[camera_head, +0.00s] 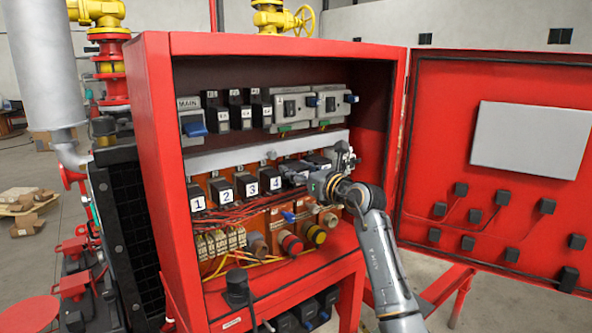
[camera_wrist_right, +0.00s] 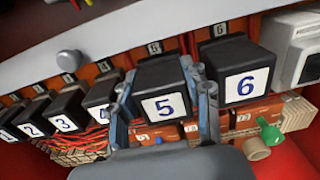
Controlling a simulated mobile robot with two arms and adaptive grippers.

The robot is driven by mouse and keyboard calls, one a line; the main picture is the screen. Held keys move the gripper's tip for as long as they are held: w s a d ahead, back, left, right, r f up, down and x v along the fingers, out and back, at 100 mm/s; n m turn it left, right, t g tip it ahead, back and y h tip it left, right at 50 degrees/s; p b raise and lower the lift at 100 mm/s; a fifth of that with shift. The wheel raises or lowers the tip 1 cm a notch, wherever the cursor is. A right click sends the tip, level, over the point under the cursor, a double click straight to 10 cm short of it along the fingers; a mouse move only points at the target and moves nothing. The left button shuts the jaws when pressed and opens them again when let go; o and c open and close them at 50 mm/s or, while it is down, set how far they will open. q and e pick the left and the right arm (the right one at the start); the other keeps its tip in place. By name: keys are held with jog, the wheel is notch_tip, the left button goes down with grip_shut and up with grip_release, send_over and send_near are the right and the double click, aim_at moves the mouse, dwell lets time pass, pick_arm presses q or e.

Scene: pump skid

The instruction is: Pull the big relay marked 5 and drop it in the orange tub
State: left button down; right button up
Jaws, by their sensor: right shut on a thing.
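The big relay marked 5 (camera_wrist_right: 164,105) is a black block with a white label and a blue number. It sits in the relay row inside the red cabinet (camera_head: 158,120). My right gripper (camera_head: 308,178) is shut on it, with one finger along each side in the right wrist view (camera_wrist_right: 165,90). In the head view my gripper hides most of this relay. Relay 4 (camera_head: 270,182) stands to its left, and relay 6 (camera_wrist_right: 242,80) stands close on its right, next to my right finger. The orange tub is not in view. My left gripper is not in view.
Relays 1 (camera_head: 196,198), 2 (camera_head: 221,188) and 3 (camera_head: 246,184) continue the row leftward. Red wires (camera_head: 235,215) run below them. A grey duct (camera_head: 230,157) runs above. The red cabinet door (camera_head: 470,205) stands open on the right.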

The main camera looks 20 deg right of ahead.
aim_at(303, 172)
jog(key=shift+s+d, duration=0.2)
jog(key=shift+s, duration=0.15)
jog(key=shift+p+v, duration=0.3)
jog(key=shift+v, duration=0.5)
jog(key=shift+s+d, duration=0.1)
jog(key=shift+s, duration=0.15)
dwell(0.4)
jog(key=shift+p+v, duration=0.4)
jog(key=shift+v, duration=1.25)
